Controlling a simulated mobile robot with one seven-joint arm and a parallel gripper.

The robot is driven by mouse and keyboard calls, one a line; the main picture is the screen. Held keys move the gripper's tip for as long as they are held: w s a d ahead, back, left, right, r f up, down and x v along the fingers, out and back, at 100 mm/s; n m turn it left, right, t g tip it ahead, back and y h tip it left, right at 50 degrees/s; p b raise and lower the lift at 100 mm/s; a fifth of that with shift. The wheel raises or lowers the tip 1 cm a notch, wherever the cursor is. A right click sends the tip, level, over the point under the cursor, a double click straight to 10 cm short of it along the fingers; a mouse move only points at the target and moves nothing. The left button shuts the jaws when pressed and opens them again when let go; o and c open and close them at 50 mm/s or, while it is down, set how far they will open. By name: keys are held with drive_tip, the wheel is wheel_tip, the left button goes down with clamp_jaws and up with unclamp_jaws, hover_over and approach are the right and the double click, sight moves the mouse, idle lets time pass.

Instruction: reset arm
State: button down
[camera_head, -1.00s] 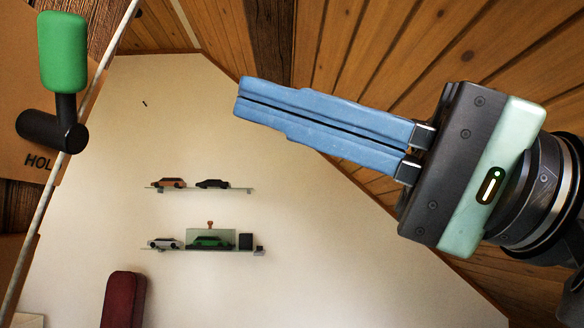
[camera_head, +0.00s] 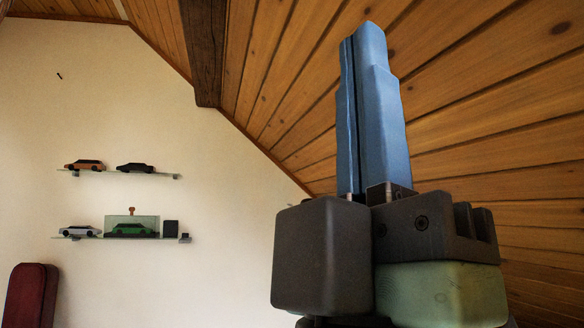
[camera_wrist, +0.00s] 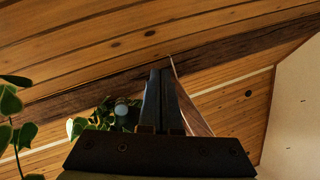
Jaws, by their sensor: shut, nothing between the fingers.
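My gripper (camera_head: 360,32) stands at the right of the head view with its long blue fingers pointing up. The fingers lie together, shut, with nothing between them. No object touches it. In the wrist view my gripper (camera_wrist: 163,70) shows its fingers from behind, pointing toward the sloped ceiling.
A wooden plank ceiling (camera_head: 480,90) slopes above, with a dark beam (camera_head: 203,50). On the pale wall (camera_head: 220,170) are two glass shelves with model cars (camera_head: 130,230). A dark red case (camera_head: 32,295) is at lower left. Green leaves (camera_wrist: 12,100) show left in the wrist view.

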drive_tip(key=w+a+f+m+g+y, duration=0.4)
drive_tip(key=f+m+g+y, duration=0.1)
drive_tip(key=f+m, duration=0.25)
wheel_tip(320, 180, up, 14)
drive_tip(key=p, duration=1.5)
drive_tip(key=shift+r+y+p, duration=0.25)
drive_tip(key=shift+y+p, duration=0.05)
drive_tip(key=shift+p, duration=0.1)
drive_tip(key=shift+n, duration=0.25)
